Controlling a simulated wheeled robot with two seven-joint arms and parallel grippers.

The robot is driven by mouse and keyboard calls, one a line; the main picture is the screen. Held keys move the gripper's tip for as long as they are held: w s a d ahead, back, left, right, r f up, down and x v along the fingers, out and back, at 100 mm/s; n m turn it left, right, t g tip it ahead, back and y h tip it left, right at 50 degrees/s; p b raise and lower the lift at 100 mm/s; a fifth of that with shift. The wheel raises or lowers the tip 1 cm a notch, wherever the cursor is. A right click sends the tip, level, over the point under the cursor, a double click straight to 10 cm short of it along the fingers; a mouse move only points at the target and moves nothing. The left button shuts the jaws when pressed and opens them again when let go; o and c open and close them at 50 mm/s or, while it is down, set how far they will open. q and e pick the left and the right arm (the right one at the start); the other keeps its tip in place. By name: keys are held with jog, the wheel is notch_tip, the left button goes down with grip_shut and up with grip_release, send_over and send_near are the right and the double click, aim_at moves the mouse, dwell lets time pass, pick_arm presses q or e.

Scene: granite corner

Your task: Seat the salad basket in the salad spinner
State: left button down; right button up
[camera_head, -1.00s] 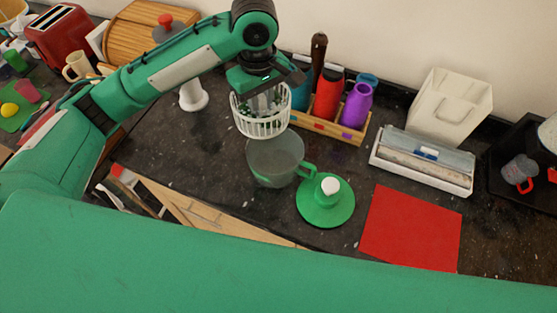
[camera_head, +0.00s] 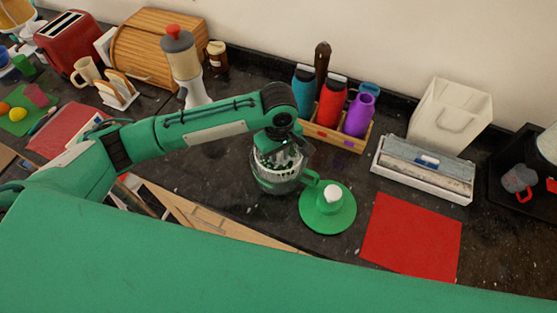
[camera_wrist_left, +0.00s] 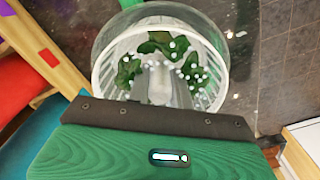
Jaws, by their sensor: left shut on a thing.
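The white salad basket (camera_head: 284,169) with green leaves sits down inside the clear salad spinner bowl (camera_head: 262,181), its rim still showing near the bowl's top. In the left wrist view the basket (camera_wrist_left: 104,72) lies within the clear bowl rim (camera_wrist_left: 101,36); whether it touches the bottom is hidden. My left gripper (camera_head: 279,153) is above the bowl and shut on the basket; its fingers (camera_wrist_left: 160,85) reach into the basket in the wrist view. The green spinner lid (camera_head: 327,212) with a white knob lies on the counter right of the bowl. My right gripper is out of view.
A wooden rack with bottles (camera_head: 341,137) stands behind the bowl. A white box (camera_head: 448,113) and a long white case (camera_head: 423,170) are at the right. A red mat (camera_head: 411,235) lies right of the lid. A pepper mill-like appliance (camera_head: 183,62) stands at the back left.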

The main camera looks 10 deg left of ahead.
aim_at(278, 164)
pick_arm(q)
notch_tip(278, 164, down, 4)
jog(key=shift+r+p, duration=0.2)
jog(key=shift+p, duration=0.2)
jog(key=shift+f, duration=0.4)
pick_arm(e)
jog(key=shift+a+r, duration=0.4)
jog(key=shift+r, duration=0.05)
pick_arm(q)
jog(key=c, duration=1.3)
grip_release()
jog(key=shift+f, duration=0.1)
jog(key=shift+o, duration=0.2)
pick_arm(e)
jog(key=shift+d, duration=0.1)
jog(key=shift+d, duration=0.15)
